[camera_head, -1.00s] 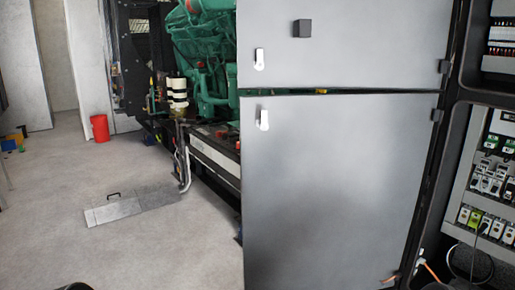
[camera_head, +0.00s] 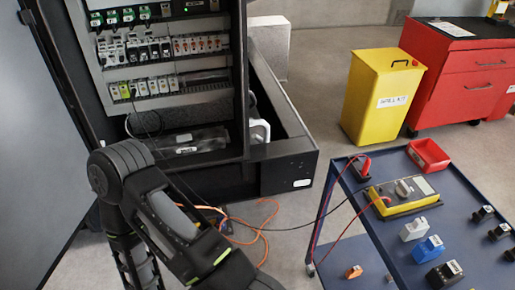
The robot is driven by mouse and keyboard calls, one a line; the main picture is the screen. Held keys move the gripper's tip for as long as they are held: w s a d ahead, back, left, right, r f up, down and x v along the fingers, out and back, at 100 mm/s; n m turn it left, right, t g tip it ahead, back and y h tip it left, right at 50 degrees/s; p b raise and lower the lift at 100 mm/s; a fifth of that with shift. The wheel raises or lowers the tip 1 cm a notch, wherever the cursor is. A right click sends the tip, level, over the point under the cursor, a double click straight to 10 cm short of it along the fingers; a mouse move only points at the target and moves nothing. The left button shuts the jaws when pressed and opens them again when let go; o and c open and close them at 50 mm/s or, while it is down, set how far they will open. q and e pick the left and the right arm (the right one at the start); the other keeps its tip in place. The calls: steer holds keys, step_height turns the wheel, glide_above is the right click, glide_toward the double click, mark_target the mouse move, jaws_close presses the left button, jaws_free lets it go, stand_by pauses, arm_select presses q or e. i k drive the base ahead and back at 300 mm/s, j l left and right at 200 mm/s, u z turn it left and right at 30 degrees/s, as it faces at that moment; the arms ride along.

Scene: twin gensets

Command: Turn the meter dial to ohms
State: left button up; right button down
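The yellow meter (camera_head: 411,203) lies on the top of a dark blue cart (camera_head: 343,207) at the right. Its grey dial (camera_head: 403,188) sits beside a pale display (camera_head: 424,185); the dial's marks are too small to read. A red and a black lead run from the meter area, and a red plug or probe (camera_head: 365,166) stands at the cart's far left corner. One of my arms fills the lower left and runs out of the bottom edge, well apart from the meter. Neither gripper shows.
An open electrical cabinet (camera_head: 242,100) stands at left, with an orange cable (camera_head: 262,235) on the floor. The cart carries a red tray (camera_head: 428,155), a blue block (camera_head: 429,247) and several other small pieces. A yellow spill bin (camera_head: 380,92) and red tool cabinet (camera_head: 458,84) stand behind.

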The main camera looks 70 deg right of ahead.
mark_target(401, 189)
steer(key=z, duration=3.55)
steer(key=k+j+z, duration=0.15)
steer(key=z, duration=0.3)
steer(key=k, duration=0.05)
